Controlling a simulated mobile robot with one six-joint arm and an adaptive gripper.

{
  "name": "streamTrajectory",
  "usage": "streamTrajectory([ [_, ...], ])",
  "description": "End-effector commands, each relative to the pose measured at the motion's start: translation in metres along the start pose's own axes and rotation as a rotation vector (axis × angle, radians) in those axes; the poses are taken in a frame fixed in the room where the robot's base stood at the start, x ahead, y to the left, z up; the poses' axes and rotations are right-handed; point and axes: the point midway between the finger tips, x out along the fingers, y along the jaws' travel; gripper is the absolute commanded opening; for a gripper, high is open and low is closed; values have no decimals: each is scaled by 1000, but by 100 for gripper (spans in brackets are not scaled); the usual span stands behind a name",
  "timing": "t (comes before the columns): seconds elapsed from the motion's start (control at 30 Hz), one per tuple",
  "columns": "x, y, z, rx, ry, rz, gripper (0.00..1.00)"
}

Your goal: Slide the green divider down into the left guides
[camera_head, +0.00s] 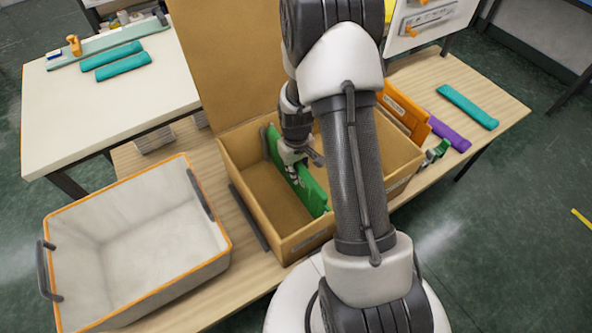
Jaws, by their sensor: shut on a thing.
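The green divider (310,188) stands on edge inside the open cardboard box (241,166), running from the back left toward the front right. My gripper (292,160) is at the divider's upper edge and is shut on it. My arm hides the right part of the box and some of the divider. I cannot make out the left guides, or whether the divider's lower edge touches the box floor.
A grey bin with an orange rim (112,192) stands empty at the left. A white table (95,105) is behind left.

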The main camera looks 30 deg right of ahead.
Motion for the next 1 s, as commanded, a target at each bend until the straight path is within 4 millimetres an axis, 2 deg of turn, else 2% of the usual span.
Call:
streamTrajectory([
  [0.3, 0, 0, 0, 0, 1, 0, 0],
  [0.33, 0, 0, 0, 0, 1, 0, 14],
  [0.67, 0, 0, 0, 0, 1, 0, 36],
  [1.0, -1, 0, 0, 0, 1, 0, 38],
])
